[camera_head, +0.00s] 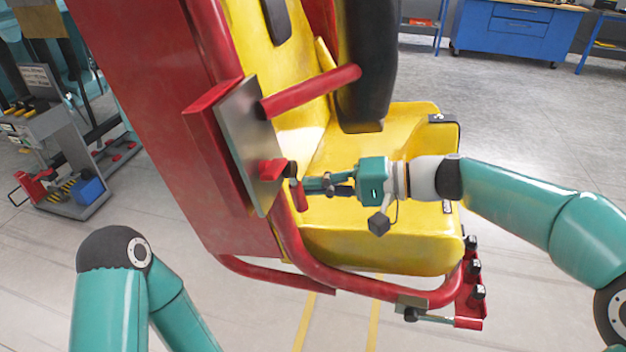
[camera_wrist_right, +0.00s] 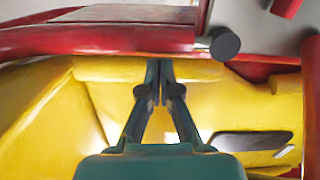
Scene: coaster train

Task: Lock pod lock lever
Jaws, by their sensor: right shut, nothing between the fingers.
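The pod is a red shell (camera_head: 165,120) with a yellow seat (camera_head: 370,235). A grey metal plate (camera_head: 240,130) on its side carries a small red lever (camera_head: 272,170), with a dark end and a short red piece hanging at its right. My right gripper (camera_head: 308,184) is shut and empty, its fingertips just right of that hanging piece. I cannot tell if they touch it. In the right wrist view, the two fingers (camera_wrist_right: 159,82) meet in front of the yellow seat, and a dark round knob (camera_wrist_right: 224,43) is up and to their right. My left gripper is out of view.
A red bar (camera_head: 310,92) sticks out above the lever, near a black padded restraint (camera_head: 367,60). A red tube (camera_head: 370,287) runs along the pod's bottom. A grey cart (camera_head: 60,150) stands at the left, and blue cabinets (camera_head: 515,35) at the back. The floor at the right is open.

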